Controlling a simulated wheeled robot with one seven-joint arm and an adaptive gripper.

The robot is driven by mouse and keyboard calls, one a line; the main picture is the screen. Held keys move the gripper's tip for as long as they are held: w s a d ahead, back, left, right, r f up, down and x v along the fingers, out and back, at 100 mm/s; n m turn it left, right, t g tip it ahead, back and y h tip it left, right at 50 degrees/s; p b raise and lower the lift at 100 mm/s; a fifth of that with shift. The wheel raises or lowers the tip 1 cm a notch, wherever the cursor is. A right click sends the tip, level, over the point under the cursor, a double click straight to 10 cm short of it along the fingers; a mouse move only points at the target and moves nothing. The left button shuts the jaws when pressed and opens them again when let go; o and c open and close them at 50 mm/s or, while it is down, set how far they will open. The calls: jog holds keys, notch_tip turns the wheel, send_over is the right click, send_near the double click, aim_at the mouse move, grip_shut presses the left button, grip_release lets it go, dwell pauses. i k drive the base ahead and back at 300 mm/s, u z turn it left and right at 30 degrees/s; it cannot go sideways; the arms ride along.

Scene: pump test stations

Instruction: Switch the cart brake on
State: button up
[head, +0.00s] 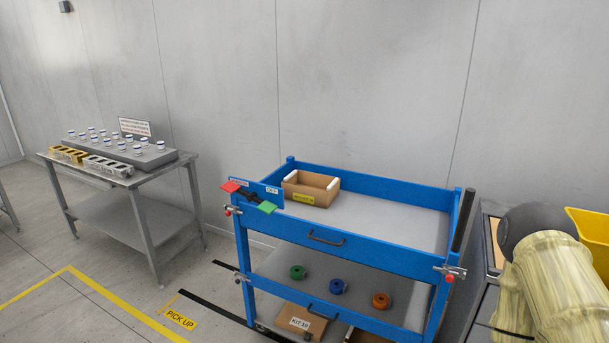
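The blue cart (375,260) stands right of the middle, with a grey top deck and a grey lower shelf. At its left end is a brake rocker with a red pad (231,187) at the upper left and a green pad (267,207) at the lower right, joined by a dark middle piece. A blue plate (271,191) with small white labels is fixed behind it; the lettering is too small to read surely. Nothing touches the pads. My gripper's fingers are not in view.
An open cardboard box (311,188) sits on the cart's top. Green (298,272), blue (337,286) and orange (381,300) rings lie on its lower shelf. A steel table (145,174) with jars stands left. The floor between is clear, with a PICK UP marking (180,320).

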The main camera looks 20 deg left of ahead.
aim_at(268, 207)
jog(key=k, duration=0.65)
jog(key=u, duration=0.25)
jog(key=i, duration=0.45)
jog(key=u, duration=0.8)
jog(key=i, duration=0.8)
jog(key=u, duration=0.3)
